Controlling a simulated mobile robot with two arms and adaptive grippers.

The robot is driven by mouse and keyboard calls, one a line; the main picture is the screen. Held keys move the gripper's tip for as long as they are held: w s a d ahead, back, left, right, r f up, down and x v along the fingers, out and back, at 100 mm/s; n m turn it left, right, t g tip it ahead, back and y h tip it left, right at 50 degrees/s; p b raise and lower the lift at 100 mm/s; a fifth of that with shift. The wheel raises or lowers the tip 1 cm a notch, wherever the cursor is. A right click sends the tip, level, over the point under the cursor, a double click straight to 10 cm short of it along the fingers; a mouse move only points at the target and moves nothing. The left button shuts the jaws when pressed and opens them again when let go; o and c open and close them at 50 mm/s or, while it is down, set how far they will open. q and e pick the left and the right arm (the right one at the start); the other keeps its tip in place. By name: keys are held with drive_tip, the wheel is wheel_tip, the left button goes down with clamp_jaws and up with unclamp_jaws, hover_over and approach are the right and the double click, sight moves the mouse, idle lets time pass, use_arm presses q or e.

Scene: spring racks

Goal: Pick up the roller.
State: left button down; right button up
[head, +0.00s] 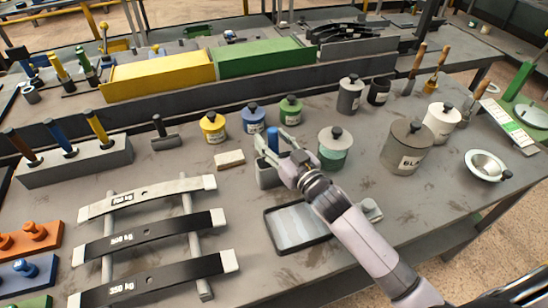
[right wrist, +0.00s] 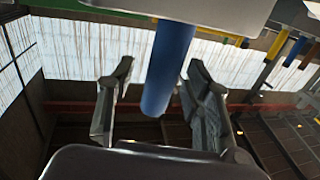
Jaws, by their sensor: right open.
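A blue handle (head: 273,139), which I take to be the roller's, stands upright in a small grey holder (head: 267,177) near the middle of the bench. Its lower end is hidden in the head view. My right gripper (head: 276,148) is open at the handle. In the right wrist view the blue handle (right wrist: 166,72) reaches between the two spread fingers of the right gripper (right wrist: 160,85), with a visible gap to the left finger; contact on the right side is unclear. My left gripper is not in view.
A black-rimmed tray (head: 297,248) lies just in front of the holder. A pale block (head: 230,159), a blue jar (head: 253,118) and a green-banded jar (head: 334,148) stand close around. A black-handled tool (head: 161,133) stands further left. Marked leaf springs (head: 150,239) lie on a rack.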

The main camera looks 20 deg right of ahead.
drive_tip(key=shift+c, duration=0.3)
clamp_jaws()
idle(0.3)
